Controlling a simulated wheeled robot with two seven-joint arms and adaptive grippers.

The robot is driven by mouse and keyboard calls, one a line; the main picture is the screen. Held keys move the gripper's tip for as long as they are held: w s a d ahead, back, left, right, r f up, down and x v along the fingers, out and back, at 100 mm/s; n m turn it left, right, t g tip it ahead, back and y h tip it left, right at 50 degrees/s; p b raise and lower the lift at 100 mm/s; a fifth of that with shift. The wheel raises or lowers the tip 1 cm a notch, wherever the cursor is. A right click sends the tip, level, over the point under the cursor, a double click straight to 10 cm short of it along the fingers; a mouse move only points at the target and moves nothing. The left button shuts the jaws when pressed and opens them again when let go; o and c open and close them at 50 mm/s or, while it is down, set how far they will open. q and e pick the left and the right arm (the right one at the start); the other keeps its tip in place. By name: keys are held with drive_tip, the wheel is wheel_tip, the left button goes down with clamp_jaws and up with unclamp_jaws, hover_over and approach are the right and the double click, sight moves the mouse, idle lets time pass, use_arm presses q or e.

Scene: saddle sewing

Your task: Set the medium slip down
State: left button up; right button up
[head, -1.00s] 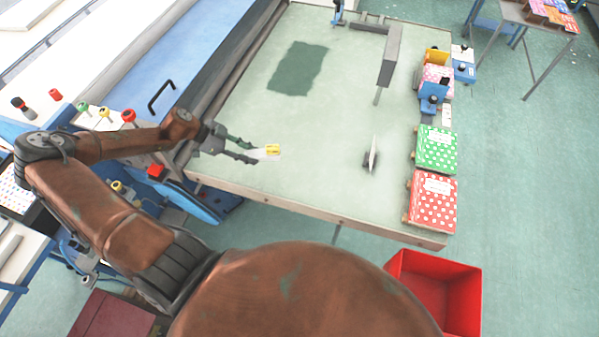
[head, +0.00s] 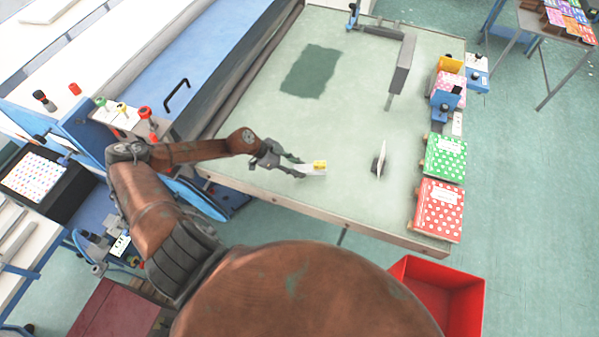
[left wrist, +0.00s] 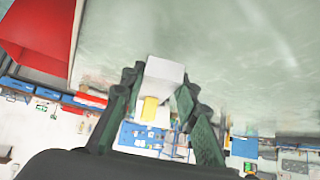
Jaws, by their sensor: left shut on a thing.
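The medium slip is a small white piece with a yellow block mark (head: 319,165). My left gripper (head: 302,170) is shut on it above the near part of the pale green table (head: 340,120). In the left wrist view the white slip (left wrist: 165,72) sticks out between the two dark fingers of my left gripper (left wrist: 157,105), its yellow patch between them. I cannot tell how high the slip is above the table. My right gripper does not show.
A thin white upright piece on a dark stand (head: 381,160) is right of the slip. Green (head: 444,156) and red (head: 439,208) dotted packs line the right edge. A red bin (head: 440,297) stands below the table. The table middle is clear.

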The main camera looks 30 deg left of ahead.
use_arm(q)
drive_tip(key=f, duration=0.2)
drive_tip(key=f+p, duration=0.1)
drive_tip(key=shift+w+d+f, duration=0.1)
drive_tip(key=shift+d, duration=0.2)
drive_tip(key=shift+f, duration=0.2)
drive_tip(key=shift+f, duration=0.1)
